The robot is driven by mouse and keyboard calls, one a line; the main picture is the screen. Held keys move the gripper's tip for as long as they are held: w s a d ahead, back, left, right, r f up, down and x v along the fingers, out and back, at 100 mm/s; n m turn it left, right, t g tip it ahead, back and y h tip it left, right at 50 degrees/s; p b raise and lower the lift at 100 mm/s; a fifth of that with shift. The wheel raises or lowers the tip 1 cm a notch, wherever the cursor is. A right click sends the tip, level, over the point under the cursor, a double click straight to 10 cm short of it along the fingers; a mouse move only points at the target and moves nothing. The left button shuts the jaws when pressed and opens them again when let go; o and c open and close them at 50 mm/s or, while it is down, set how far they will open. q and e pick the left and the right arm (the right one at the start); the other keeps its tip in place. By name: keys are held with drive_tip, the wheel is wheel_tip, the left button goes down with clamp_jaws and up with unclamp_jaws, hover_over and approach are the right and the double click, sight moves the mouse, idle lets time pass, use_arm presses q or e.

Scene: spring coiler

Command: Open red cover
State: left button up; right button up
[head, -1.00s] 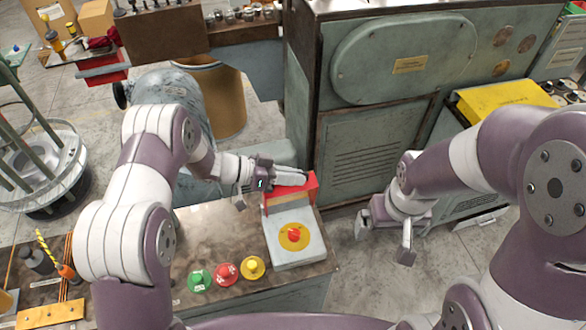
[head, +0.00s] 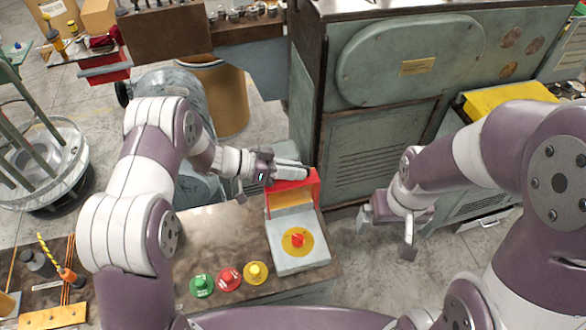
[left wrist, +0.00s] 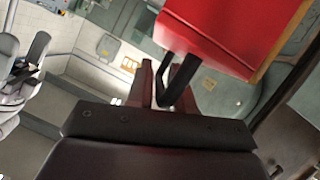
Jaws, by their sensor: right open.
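The red cover (head: 293,198) stands raised at the back edge of the pale box (head: 284,258), hinged side down. The red knob (head: 298,240) on its yellow disc lies exposed on the box top. My left gripper (head: 301,169) is at the cover's top edge, on its far side, with its fingers close together. In the left wrist view the cover (left wrist: 235,28) fills the upper right, close beside the fingers (left wrist: 168,100). Whether they touch it or hold it I cannot tell. My right gripper (head: 392,232) is open and empty, right of the box over the floor.
Green (head: 201,285), red (head: 229,278) and yellow (head: 256,272) buttons sit on the brown tabletop (head: 205,240) left of the box. A large green-grey machine cabinet (head: 375,150) rises behind. Open floor lies to the right of the table.

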use_arm(q)
drive_tip(key=shift+a, duration=0.1)
drive_tip(key=shift+a, duration=0.3)
drive_tip(key=b+v, duration=0.4)
drive_tip(key=v, duration=0.8)
